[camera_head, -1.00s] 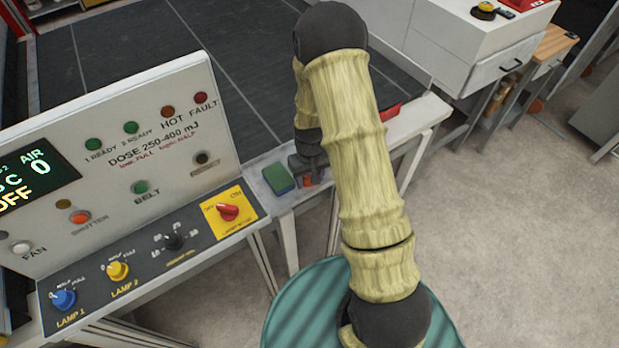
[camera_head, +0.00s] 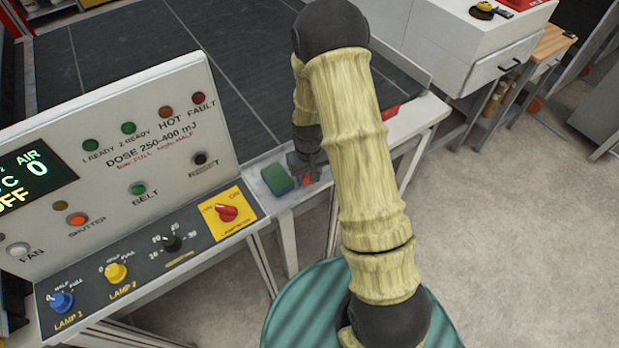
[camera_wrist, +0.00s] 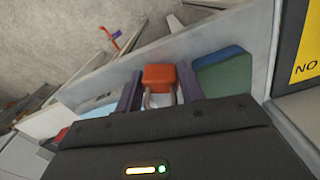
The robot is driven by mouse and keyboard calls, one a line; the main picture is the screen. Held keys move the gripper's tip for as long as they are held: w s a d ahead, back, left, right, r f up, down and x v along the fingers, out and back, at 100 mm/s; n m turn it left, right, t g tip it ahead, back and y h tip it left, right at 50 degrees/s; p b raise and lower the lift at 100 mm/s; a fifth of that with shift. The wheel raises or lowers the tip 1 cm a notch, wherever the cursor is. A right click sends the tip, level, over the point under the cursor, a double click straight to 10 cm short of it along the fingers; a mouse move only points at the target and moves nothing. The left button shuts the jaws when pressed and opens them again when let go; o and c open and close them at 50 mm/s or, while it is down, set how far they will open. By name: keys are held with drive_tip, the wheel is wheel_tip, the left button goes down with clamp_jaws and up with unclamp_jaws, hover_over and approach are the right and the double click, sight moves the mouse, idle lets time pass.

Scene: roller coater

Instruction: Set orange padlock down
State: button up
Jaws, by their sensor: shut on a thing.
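The orange padlock (camera_wrist: 159,78) is between the two fingers of my gripper (camera_wrist: 152,95) in the wrist view. Its body points away from the gripper and its shackle lies between the fingers. In the head view my gripper (camera_head: 305,165) is low over the light ledge (camera_head: 330,162) beside the conveyor, just right of a green and blue sponge-like block (camera_head: 277,179). A small orange patch of the padlock (camera_head: 307,178) shows there. My arm hides part of this area. I cannot tell whether the padlock touches the ledge.
The control panel (camera_head: 125,150) with lamps and knobs stands close on the left. The green and blue block (camera_wrist: 222,75) is close to the right finger in the wrist view. The dark conveyor belt (camera_head: 230,70) lies behind. A red object (camera_head: 390,111) sits farther right along the ledge.

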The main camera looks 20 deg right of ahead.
wheel_tip(320, 180, up, 9)
drive_tip(key=b, duration=0.3)
drive_tip(key=shift+s, duration=0.1)
drive_tip(key=shift+f, duration=0.15)
idle(0.4)
